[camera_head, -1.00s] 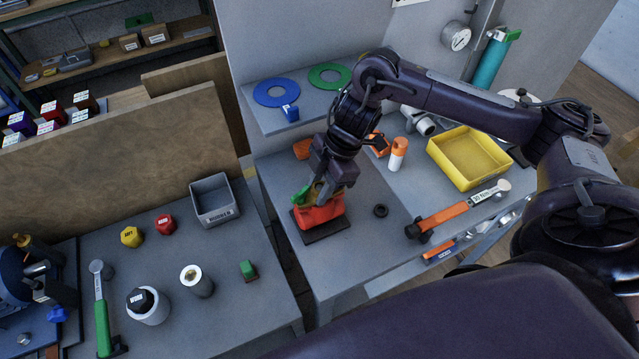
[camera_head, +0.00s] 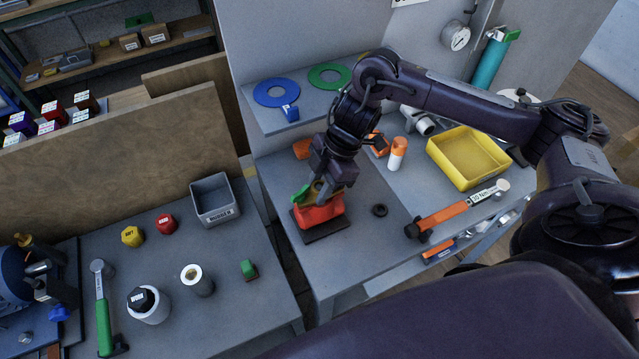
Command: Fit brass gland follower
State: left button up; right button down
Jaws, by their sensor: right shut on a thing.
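My right gripper (camera_head: 324,194) points down over a red valve body (camera_head: 320,215) that sits on a dark base plate on the right-hand bench. It is shut on the brass gland follower (camera_head: 317,187), of which a small brass-coloured part shows between the fingers at the top of the valve. The fingers hide most of it, so I cannot tell whether it is seated. A green part (camera_head: 301,196) shows at the valve's left side. My left gripper is not in view.
A black ring (camera_head: 380,210) lies right of the valve. A torque wrench (camera_head: 450,212), a yellow tray (camera_head: 467,158) and an orange-capped bottle (camera_head: 397,154) are farther right. A grey bin (camera_head: 215,199) and several small parts stand on the left bench. A gap separates the benches.

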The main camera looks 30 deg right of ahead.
jog(key=shift+f, duration=0.25)
jog(key=shift+s, duration=0.1)
dwell(0.3)
jog(key=shift+f, duration=0.1)
dwell(0.8)
